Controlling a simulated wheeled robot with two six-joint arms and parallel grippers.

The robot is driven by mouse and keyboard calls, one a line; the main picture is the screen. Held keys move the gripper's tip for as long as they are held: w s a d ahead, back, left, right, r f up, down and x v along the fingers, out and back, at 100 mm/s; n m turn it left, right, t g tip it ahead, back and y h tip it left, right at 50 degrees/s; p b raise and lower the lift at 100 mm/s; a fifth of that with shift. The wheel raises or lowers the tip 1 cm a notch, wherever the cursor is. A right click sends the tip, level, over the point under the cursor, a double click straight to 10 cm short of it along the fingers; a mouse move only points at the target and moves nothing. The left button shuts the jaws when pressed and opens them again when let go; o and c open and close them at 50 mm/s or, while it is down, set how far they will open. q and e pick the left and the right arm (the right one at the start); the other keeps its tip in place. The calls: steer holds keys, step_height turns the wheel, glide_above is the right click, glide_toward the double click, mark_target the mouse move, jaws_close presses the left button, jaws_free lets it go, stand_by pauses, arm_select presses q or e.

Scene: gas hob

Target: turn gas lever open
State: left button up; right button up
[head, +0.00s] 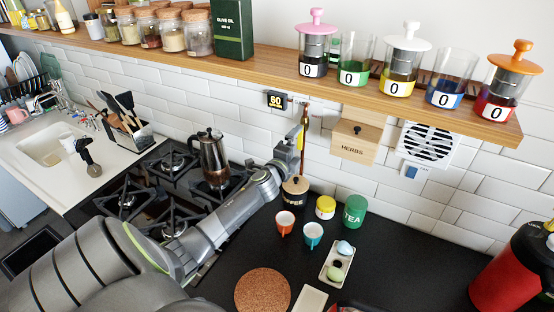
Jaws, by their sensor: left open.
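My left arm reaches in from the lower left across the hob's right side to the tiled wall. Its left gripper (303,120) is small at the arm's far end, close to a thin brown upright pipe (303,150). The gripper is open. A small pale fitting (300,98) sits at the top of the pipe, just below the shelf; it may be the gas lever, but its handle and angle are too small to tell. I cannot tell whether the fingers touch it. The black gas hob (130,195) is partly hidden behind my arm. My right gripper is not in view.
A timer reading 60 (276,100) is left of the fitting, and a wooden herbs box (356,141) is to the right. The wooden shelf (270,68) overhangs the gripper. Cups, a tea tin (354,211) and a canister (294,190) stand below.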

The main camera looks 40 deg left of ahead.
arm_select(q)
steer(key=b+v, duration=0.2)
steer(key=v, duration=1.2)
steer(key=shift+s+b, duration=0.2)
steer(key=shift+b, duration=0.2)
steer(key=shift+d, duration=0.15)
